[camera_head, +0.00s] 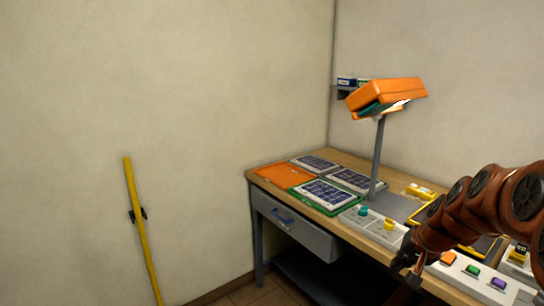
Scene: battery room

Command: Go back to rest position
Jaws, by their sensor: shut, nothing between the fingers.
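My arm (468,215) reaches in from the right edge, over the front of the workbench. My gripper (413,280) is small and dark at the arm's lower left end, near the bench's front edge. It is shut and holds nothing. The wooden workbench (263,183) stands in the corner. My arm hides part of its right side. I cannot tell whether the gripper touches the bench.
A post (377,160) holds an orange case (388,93). A button strip (480,278) runs along the front. A yellow pole (140,230) leans at the left wall. The left floor is clear.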

